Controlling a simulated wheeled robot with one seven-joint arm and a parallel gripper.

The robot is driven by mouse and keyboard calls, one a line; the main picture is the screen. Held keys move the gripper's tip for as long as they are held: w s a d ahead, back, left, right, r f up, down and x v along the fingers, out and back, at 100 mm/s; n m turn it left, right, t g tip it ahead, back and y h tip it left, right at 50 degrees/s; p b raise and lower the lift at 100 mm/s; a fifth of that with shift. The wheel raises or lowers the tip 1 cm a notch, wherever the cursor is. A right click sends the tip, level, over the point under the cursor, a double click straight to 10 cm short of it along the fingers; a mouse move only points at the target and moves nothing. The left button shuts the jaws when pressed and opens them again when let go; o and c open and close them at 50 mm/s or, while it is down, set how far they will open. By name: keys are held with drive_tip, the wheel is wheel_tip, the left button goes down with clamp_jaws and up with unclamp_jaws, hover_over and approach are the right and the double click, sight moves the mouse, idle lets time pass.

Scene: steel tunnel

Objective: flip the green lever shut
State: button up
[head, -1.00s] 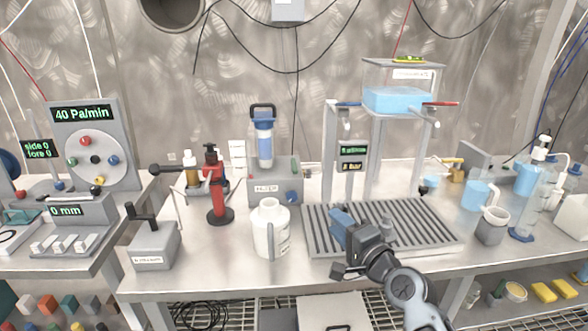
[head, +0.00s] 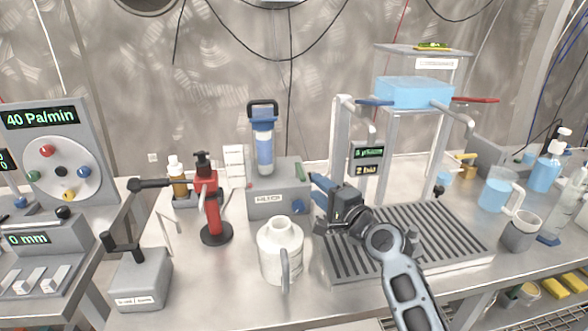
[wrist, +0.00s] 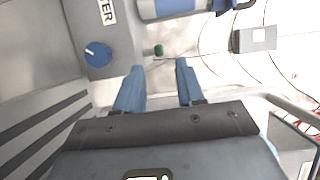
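The green lever shows in the wrist view as a small green knob (wrist: 159,50) at the edge of the grey filter box (wrist: 112,22). A thin rod seems to run beside it. My gripper (head: 318,184) has blue fingers, near the box's right side above the ribbed tray. In the wrist view my gripper (wrist: 160,68) is open and empty. The green knob lies just beyond the fingertips, between them, with no visible contact.
A blue filter cartridge (head: 264,150) stands on the box. A white jug (head: 281,250) stands in front, a red pump stand (head: 212,205) to the left. The ribbed tray (head: 440,255) and a tap post (head: 340,140) are right of the box.

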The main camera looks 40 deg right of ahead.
sight(301, 172)
drive_tip(key=shift+p+x, duration=0.4)
drive_tip(key=shift+x, duration=3.7)
drive_tip(key=shift+c, duration=0.4)
clamp_jaws()
